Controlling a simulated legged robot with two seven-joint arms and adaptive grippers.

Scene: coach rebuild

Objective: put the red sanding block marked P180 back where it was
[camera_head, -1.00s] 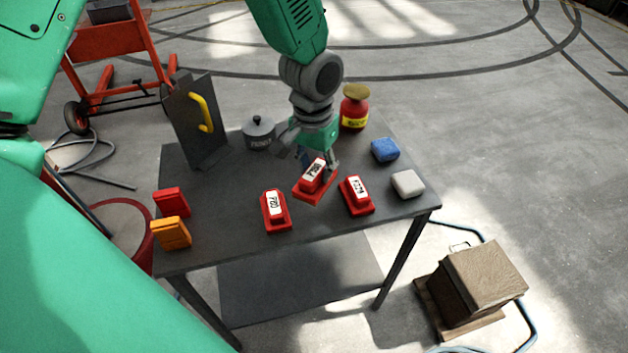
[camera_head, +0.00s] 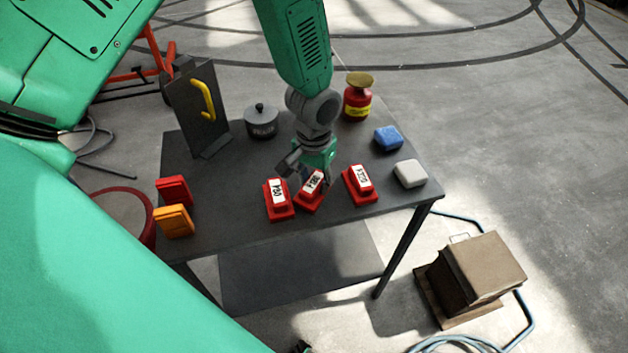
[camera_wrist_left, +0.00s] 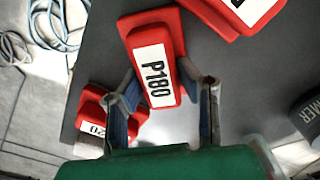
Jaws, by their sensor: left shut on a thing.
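The red sanding block marked P180 (camera_head: 309,192) is in the middle of the grey table, between two like red blocks. My left gripper (camera_head: 312,174) is shut on it from above. In the left wrist view the P180 block (camera_wrist_left: 156,72) sits between the fingers, label facing the camera. Whether its base touches the table is unclear. The red P80 block (camera_head: 278,204) stands close on its left, with a very narrow gap or contact. Another red block, its label ending in 20 (camera_head: 360,187), stands to its right with a clear gap. My right gripper is not seen.
The table (camera_head: 235,228) also bears a blue block (camera_head: 388,138), a pale block (camera_head: 410,174), a red-and-yellow can (camera_head: 357,100), a grey lidded pot (camera_head: 261,122), an upright plate with yellow handle (camera_head: 203,105), and red (camera_head: 173,190) and orange (camera_head: 174,221) pieces at left.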

